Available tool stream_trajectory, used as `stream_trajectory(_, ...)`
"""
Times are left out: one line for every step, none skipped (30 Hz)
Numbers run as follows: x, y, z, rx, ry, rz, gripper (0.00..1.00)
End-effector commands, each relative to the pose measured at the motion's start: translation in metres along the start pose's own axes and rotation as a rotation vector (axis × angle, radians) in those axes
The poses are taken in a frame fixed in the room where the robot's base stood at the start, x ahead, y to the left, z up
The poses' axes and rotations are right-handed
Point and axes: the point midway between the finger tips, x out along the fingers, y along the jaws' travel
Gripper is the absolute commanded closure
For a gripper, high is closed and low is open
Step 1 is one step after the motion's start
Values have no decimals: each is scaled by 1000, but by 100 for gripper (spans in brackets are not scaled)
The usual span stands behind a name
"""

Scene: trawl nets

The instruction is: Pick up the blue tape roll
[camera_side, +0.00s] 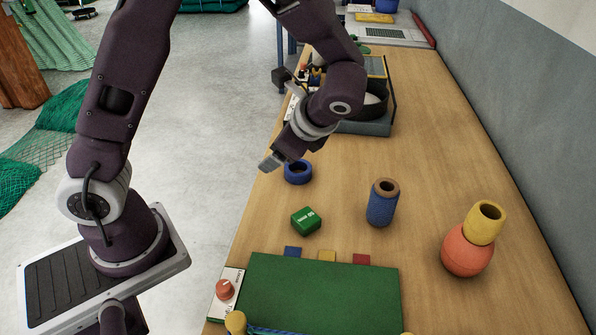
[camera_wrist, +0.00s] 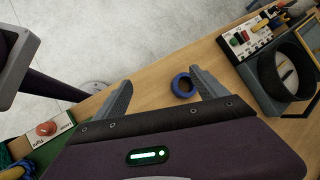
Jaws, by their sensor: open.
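The blue tape roll (camera_side: 298,172) lies flat on the wooden table near its left edge in the side view. It also shows in the wrist view (camera_wrist: 182,85), between my two fingers and close to the right one. My gripper (camera_side: 272,161) is above the table edge, just left of and above the roll in the side view. In the wrist view my gripper (camera_wrist: 158,88) has its fingers wide apart with nothing held. I cannot tell the exact height of the fingertips above the roll.
A green box (camera_side: 306,221) and a blue cylinder (camera_side: 382,203) stand nearer the camera. A yellow cup (camera_side: 485,222) rests on an orange round pot (camera_side: 466,252) at right. A green mat (camera_side: 310,292) lies in front. A dark tray (camera_side: 368,126) stands behind my gripper.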

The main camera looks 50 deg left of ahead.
Motion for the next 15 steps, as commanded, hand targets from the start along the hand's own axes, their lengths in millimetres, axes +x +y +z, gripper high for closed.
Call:
stream_trajectory(19,-6,-24,136,-85,-53,18)
stream_trajectory(29,-10,-36,213,-133,-88,18)
stream_trajectory(42,-14,-51,309,-191,-134,18)
stream_trajectory(50,-17,-62,373,-231,-167,18)
stream_trajectory(58,-19,-71,432,-267,-197,18)
stream_trajectory(67,-21,-82,498,-308,-233,18)
stream_trajectory(72,-22,-90,541,-333,-255,18)
stream_trajectory(77,-22,-95,575,-354,-273,18)
stream_trajectory(81,-24,-101,608,-375,-293,18)
stream_trajectory(83,-24,-104,627,-387,-302,18)
stream_trajectory(85,-24,-106,639,-395,-310,18)
stream_trajectory(89,-26,-106,648,-402,-314,18)
stream_trajectory(92,-27,-106,651,-403,-315,18)
stream_trajectory(96,-28,-105,651,-403,-315,18)
stream_trajectory(100,-31,-103,650,-403,-314,18)
